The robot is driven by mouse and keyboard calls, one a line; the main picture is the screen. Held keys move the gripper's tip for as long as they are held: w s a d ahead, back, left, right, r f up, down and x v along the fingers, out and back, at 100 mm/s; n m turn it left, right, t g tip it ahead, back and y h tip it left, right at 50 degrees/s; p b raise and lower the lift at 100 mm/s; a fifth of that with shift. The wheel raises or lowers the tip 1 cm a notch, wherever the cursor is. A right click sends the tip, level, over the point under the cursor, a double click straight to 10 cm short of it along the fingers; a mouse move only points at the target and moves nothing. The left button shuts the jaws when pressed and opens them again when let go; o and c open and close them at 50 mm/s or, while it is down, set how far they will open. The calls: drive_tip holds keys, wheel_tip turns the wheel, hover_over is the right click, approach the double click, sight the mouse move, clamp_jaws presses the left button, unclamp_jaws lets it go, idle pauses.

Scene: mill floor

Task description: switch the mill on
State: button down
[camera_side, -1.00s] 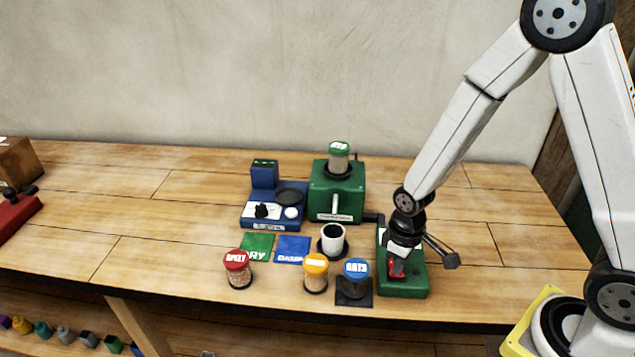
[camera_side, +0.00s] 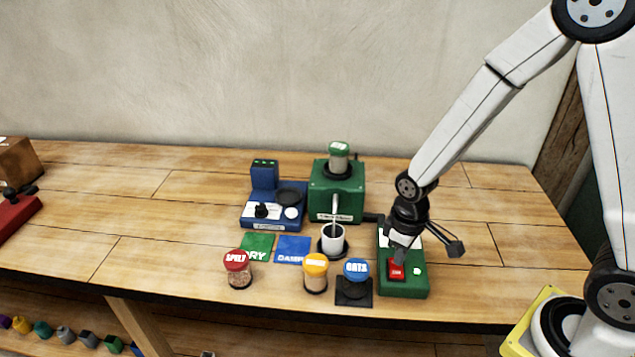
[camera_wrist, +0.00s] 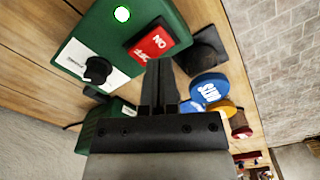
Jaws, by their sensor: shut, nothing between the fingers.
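The green mill (camera_side: 322,190) stands at the back with a green-lidded jar (camera_side: 339,158) on top. A pale stream (camera_side: 335,232) runs from its spout into the white cup (camera_side: 333,245). The green control box (camera_side: 402,287) is to its right, with a red rocker switch (camera_side: 397,270) marked ON at one end. Beside the switch a small lamp (camera_side: 417,271) is lit; in the wrist view it glows green (camera_wrist: 122,13). My gripper (camera_side: 394,250) is shut and empty, just above and behind the switch. Its fingers (camera_wrist: 158,70) show beside the switch in the wrist view.
Jars with red (camera_side: 237,262), yellow (camera_side: 315,272) and blue (camera_side: 356,270) lids stand in front, left of the control box. A blue device (camera_side: 268,220) is left of the mill. A black knob (camera_wrist: 97,70) is on the control box. The left table is mostly clear.

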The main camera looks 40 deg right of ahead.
drive_tip(key=shift+r, duration=1.95)
drive_tip(key=shift+s+r, duration=0.1)
drive_tip(key=shift+s+d+r+m+t, duration=0.4)
drive_tip(key=shift+s+r+m+t, duration=0.3)
drive_tip(key=shift+r, duration=0.2)
drive_tip(key=shift+s+d+r+m+t, duration=0.4)
drive_tip(key=shift+s+r+m+t, duration=0.2)
drive_tip(key=shift+s+r+m, duration=0.25)
